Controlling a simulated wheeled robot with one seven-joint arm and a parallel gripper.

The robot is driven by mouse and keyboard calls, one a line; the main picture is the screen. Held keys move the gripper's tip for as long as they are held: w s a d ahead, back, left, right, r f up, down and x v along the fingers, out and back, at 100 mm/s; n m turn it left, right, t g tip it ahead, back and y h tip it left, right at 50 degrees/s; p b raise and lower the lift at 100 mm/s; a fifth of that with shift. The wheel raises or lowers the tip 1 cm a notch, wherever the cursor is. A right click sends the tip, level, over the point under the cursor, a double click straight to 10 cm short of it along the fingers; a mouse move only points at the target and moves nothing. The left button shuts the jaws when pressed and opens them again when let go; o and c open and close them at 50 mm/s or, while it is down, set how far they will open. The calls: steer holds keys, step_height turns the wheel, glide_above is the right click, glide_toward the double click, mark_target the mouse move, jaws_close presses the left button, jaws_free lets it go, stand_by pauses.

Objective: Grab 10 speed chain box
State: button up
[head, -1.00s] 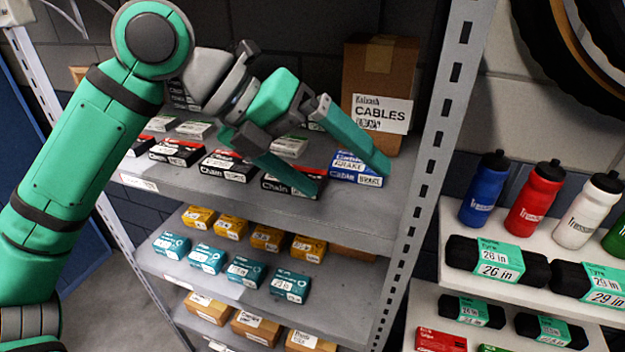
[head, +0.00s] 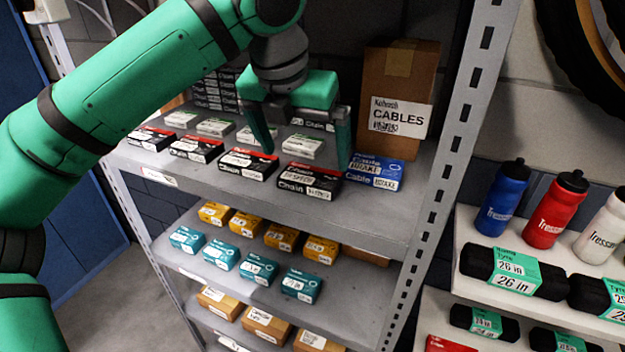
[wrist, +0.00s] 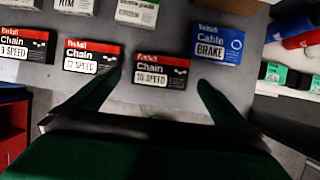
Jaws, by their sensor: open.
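The 10 speed chain box (head: 309,181) is black with a red band. It lies near the front edge of the upper shelf, just left of the blue brake cable box (head: 375,171). In the wrist view the 10 speed box (wrist: 160,76) shows its label between my fingertips. My gripper (head: 304,158) is open and empty, pointing down, with one finger toward each side of this box. In the wrist view my gripper (wrist: 161,82) frames the box from the near side. I cannot tell whether the fingers touch it.
The 12 speed chain box (wrist: 90,58) sits close to the left, with the 9 speed box (wrist: 25,45) beyond it. Pale boxes stand behind. A CABLES carton (head: 400,90) stands at the back right, near the shelf upright (head: 465,130). The shelf front (head: 370,215) is bare.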

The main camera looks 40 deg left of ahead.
mark_target(310, 175)
steer(key=shift+d+x, duration=0.2)
steer(key=shift+x, duration=2.85)
steer(key=shift+s, duration=0.2)
steer(key=c, duration=1.1)
